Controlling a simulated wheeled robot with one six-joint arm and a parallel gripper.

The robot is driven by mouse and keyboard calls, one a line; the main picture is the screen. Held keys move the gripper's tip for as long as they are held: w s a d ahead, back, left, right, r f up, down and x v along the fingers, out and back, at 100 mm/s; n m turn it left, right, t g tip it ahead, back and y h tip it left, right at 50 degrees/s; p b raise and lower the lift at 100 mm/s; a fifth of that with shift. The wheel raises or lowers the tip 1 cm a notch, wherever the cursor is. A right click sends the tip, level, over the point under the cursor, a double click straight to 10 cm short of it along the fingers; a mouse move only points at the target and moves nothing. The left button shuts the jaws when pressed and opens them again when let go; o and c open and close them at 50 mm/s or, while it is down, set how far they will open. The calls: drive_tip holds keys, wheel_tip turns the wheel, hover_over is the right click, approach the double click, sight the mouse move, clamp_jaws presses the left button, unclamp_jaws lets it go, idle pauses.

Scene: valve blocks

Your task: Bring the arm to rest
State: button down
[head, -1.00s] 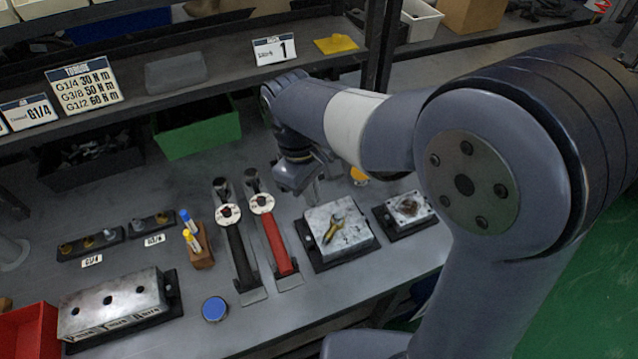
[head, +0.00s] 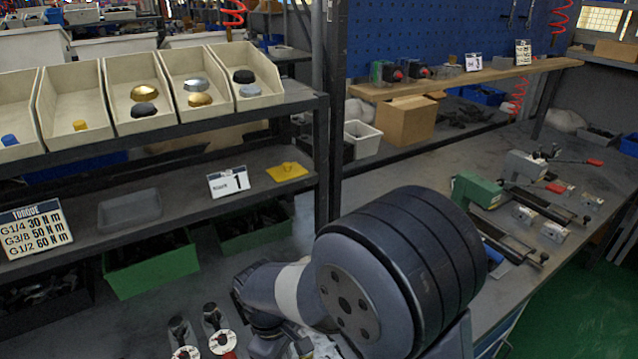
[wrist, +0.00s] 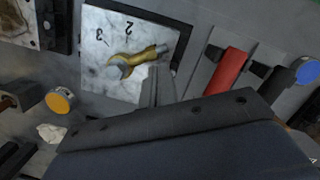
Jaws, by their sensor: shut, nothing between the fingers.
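My gripper (wrist: 158,85) shows in the wrist view, shut and empty, its fingertips just beside or above a pale block (wrist: 115,35) marked 2 and 3. A brass fitting (wrist: 137,62) lies on that block near the fingertips. I cannot tell whether the fingers touch the block. In the head view my arm (head: 300,285) reaches leftward over the bench from the lower middle. Its end runs to the bottom edge, so the fingers are hidden there.
A red-handled tool (wrist: 230,75) and a blue round cap (wrist: 308,72) lie right of the block in the wrist view. An orange cap (wrist: 62,100) lies left. In the head view a shelf post (head: 322,160) stands behind my arm. Vises (head: 480,192) stand on the right bench.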

drive_tip(key=shift+w+f, duration=0.15)
drive_tip(key=shift+f, duration=0.35)
drive_tip(key=shift+w+a+m, duration=0.35)
drive_tip(key=shift+m, duration=0.35)
drive_tip(key=shift+s, duration=0.1)
